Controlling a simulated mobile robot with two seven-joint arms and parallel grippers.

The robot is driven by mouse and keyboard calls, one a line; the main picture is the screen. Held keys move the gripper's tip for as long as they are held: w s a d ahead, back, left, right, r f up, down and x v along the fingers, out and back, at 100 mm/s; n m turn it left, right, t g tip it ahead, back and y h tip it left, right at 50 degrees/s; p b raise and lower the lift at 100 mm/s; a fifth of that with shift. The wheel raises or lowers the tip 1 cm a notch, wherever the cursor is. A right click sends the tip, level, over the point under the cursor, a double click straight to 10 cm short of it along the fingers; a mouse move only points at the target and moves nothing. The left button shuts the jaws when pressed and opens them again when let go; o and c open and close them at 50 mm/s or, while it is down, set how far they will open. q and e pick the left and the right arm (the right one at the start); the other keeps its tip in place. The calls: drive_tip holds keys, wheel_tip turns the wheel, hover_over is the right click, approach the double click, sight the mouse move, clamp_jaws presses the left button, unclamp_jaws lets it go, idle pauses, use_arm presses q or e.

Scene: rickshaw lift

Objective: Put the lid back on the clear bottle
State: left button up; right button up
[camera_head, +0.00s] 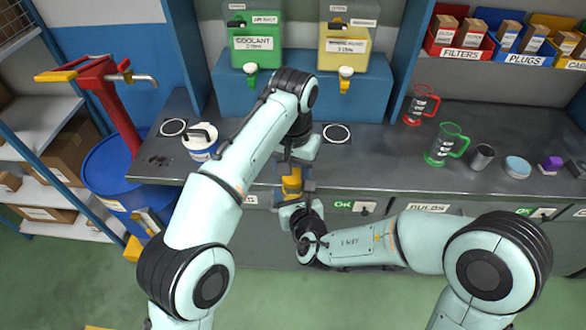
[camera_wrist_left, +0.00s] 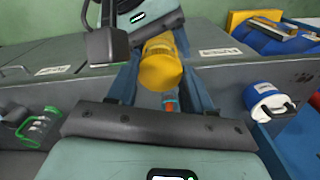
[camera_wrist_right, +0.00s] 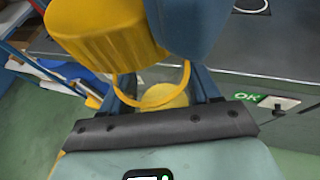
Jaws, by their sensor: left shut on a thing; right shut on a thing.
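My left gripper (camera_head: 293,174) is shut on a yellow ribbed lid (camera_head: 291,184). The lid shows large between the fingers in the left wrist view (camera_wrist_left: 161,65) and at the top left of the right wrist view (camera_wrist_right: 100,28). My right gripper (camera_head: 292,203) faces it from below, shut on what appears to be the clear bottle, seen as a yellow curved rim (camera_wrist_right: 150,91) and a yellow part between the fingers. The lid is close to this rim; I cannot tell whether they touch. Clear walls are hardly visible. In the head view, my arms and grippers hide most of the bottle.
The grey counter (camera_head: 375,165) lies behind my grippers. A white-blue tub (camera_head: 200,142), red-handled jug (camera_head: 421,104) and green-handled jug (camera_head: 446,145) stand on it. Coolant (camera_head: 258,43) and yellow-fluid (camera_head: 347,43) dispensers stand behind. A blue drum (camera_head: 112,172) with a red pump is left.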

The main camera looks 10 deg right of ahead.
use_arm(q)
drive_tip(key=shift+f, duration=0.7)
drive_tip(key=shift+f, duration=0.5)
drive_tip(key=o, duration=1.1)
drive_tip(key=shift+r, duration=2.25)
drive_tip(key=shift+c, duration=0.4)
drive_tip(key=n, duration=0.2)
drive_tip(key=r+n, duration=0.1)
drive_tip(key=n, duration=0.2)
drive_tip(key=shift+w+d+r+n, duration=0.15)
drive_tip(key=shift+d+r+n, duration=0.05)
drive_tip(key=shift+r+n, duration=0.15)
drive_tip(key=n, duration=0.1)
drive_tip(key=r+n, duration=0.1)
drive_tip(key=n, duration=0.1)
drive_tip(key=shift+n, duration=0.25)
drive_tip(key=n, duration=0.3)
drive_tip(key=shift+a+r, duration=0.15)
drive_tip(key=shift+r, duration=0.1)
